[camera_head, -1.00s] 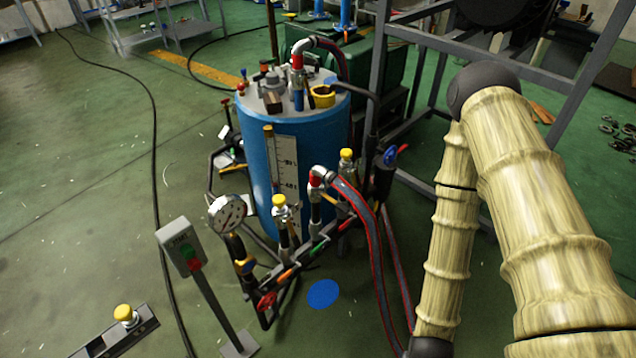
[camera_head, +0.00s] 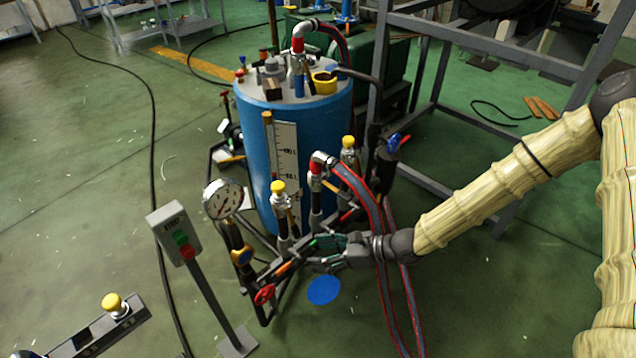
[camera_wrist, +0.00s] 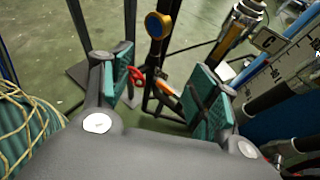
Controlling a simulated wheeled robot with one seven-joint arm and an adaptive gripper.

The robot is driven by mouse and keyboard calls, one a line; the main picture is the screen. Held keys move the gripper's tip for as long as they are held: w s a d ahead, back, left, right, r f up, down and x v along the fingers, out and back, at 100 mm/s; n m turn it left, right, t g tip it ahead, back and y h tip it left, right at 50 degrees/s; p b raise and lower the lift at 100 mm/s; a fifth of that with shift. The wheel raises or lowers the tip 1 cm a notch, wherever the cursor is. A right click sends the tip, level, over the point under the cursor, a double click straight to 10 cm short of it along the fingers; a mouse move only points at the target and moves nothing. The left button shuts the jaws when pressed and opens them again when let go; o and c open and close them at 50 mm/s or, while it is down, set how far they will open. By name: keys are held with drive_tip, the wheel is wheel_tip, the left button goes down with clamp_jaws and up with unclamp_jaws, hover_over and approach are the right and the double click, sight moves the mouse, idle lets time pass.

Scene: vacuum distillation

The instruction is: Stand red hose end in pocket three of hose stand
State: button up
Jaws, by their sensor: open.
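A grey hose with red stripes (camera_head: 372,205) arches from a red-collared metal elbow (camera_head: 317,165) on a riser of the pipe manifold. A second red-collared hose end (camera_head: 298,45) is on top of the blue tank. My gripper (camera_head: 316,252) is low beside the manifold, below the first elbow, with my wrist close to the hanging hoses. In the wrist view my gripper (camera_wrist: 166,86) is open with its teal pads apart. A red valve handle (camera_wrist: 136,76) shows between the fingers, and no hose is held. I cannot make out a hose stand with numbered pockets.
The blue tank (camera_head: 255,150) stands behind the manifold. A dial gauge (camera_head: 222,199) and a switch post (camera_head: 175,235) are to its left. A dark bar with a yellow knob (camera_head: 113,305) is at lower left. The metal frame (camera_head: 470,35) is at right.

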drive_tip(key=w+d+r+m+t, duration=0.2)
drive_tip(key=w+r+m+t, duration=0.3)
drive_tip(key=w, duration=0.5)
drive_tip(key=m+t+b, duration=0.1)
drive_tip(key=m+t, duration=0.2)
drive_tip(key=t, duration=0.2)
approach(321, 155)
drive_tip(key=shift+w+f, duration=0.4)
drive_tip(key=shift+w, duration=0.2)
drive_tip(key=shift+f+x, duration=0.15)
drive_tip(key=shift+x, duration=2.45)
drive_tip(key=shift+f+x, duration=0.15)
drive_tip(key=shift+x, duration=2.45)
drive_tip(key=shift+w+d, duration=0.1)
drive_tip(key=shift+c, duration=0.2)
clamp_jaws()
